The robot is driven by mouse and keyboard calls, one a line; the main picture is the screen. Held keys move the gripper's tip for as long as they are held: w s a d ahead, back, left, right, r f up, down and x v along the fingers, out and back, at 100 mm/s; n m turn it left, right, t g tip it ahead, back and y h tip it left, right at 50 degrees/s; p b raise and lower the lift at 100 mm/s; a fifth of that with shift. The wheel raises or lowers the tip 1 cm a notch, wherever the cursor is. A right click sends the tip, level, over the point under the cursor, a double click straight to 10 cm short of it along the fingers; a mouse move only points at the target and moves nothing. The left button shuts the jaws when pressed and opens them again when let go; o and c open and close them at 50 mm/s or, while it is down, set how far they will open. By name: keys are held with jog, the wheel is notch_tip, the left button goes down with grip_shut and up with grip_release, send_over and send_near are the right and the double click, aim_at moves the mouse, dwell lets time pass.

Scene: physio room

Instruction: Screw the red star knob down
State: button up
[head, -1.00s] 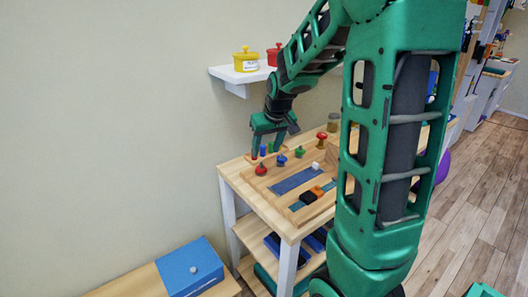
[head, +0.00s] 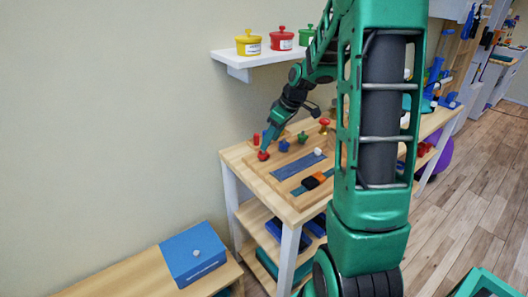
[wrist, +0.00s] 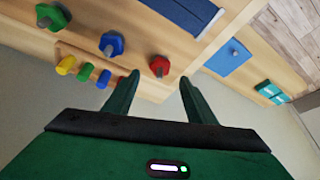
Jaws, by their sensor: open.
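The red star knob (head: 263,156) sits on the wooden board at the near left corner of the table. In the wrist view the red star knob (wrist: 159,66) is ahead of and between the fingertips, with its grey stud showing. My gripper (head: 268,142) is over the knob, tilted down; in the wrist view my gripper (wrist: 158,78) is open with a finger on either side. Whether the fingers touch the knob I cannot tell. A blue knob (wrist: 111,44) and a green knob (wrist: 52,16) stand in a row beside it.
Several coloured pegs (wrist: 85,71) stand close to the gripper's left finger in the wrist view. A blue box (head: 193,255) lies on a low bench at the front left.

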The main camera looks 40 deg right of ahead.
aim_at(265, 154)
jog(key=x, duration=0.6)
jog(key=shift+w+a+f, duration=0.1)
jog(key=shift+f, duration=0.1)
jog(key=c, duration=1.1)
